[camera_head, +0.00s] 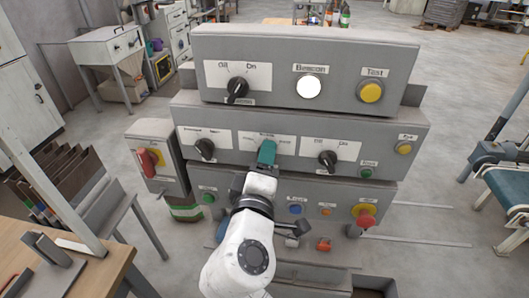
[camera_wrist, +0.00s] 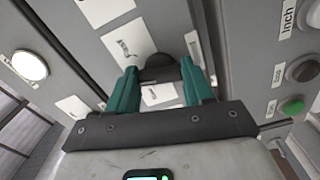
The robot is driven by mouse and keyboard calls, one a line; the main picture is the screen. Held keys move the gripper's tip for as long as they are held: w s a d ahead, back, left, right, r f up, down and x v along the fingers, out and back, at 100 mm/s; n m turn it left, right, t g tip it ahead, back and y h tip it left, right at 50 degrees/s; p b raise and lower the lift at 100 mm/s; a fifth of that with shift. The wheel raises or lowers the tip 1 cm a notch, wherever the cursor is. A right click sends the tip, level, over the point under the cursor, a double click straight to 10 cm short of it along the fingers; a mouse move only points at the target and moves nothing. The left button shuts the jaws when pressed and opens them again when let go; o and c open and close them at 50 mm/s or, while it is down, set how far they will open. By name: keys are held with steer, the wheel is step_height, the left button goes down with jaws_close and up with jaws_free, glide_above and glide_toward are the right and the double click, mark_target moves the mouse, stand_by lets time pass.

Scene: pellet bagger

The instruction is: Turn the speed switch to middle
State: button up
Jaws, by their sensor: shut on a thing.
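The grey control panel (camera_head: 300,142) stands in front of me, with three black rotary switches in its middle row. My gripper (camera_head: 266,152) is at the middle switch of that row; its teal fingers hide the knob in the head view. The label above it is too small to read surely; I take it as the speed switch. In the wrist view my gripper (camera_wrist: 160,82) has a teal finger on each side of the dark knob of the speed switch (camera_wrist: 162,68), shut on it. Which way the knob points is not clear.
A left switch (camera_head: 205,149) and an Off/On switch (camera_head: 327,160) flank the gripper. Above are another Off/On switch (camera_head: 237,89), a lit Beacon lamp (camera_head: 308,86) and a yellow Test button (camera_head: 370,91). Below right is a red mushroom button (camera_head: 364,215). A wooden table (camera_head: 75,280) stands left.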

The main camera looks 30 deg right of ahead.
steer(key=shift+n+p, duration=0.75)
steer(key=shift+n, duration=0.45)
steer(key=o, duration=1)
steer(key=shift+o, duration=0.2)
steer(key=shift+a, duration=0.1)
steer(key=b+v, duration=0.2)
steer(key=v, duration=0.8)
steer(key=shift+s+a+b, duration=0.2)
steer(key=shift+s+b, duration=0.1)
steer(key=shift+s, duration=0.05)
steer(key=shift+d+f, duration=0.1)
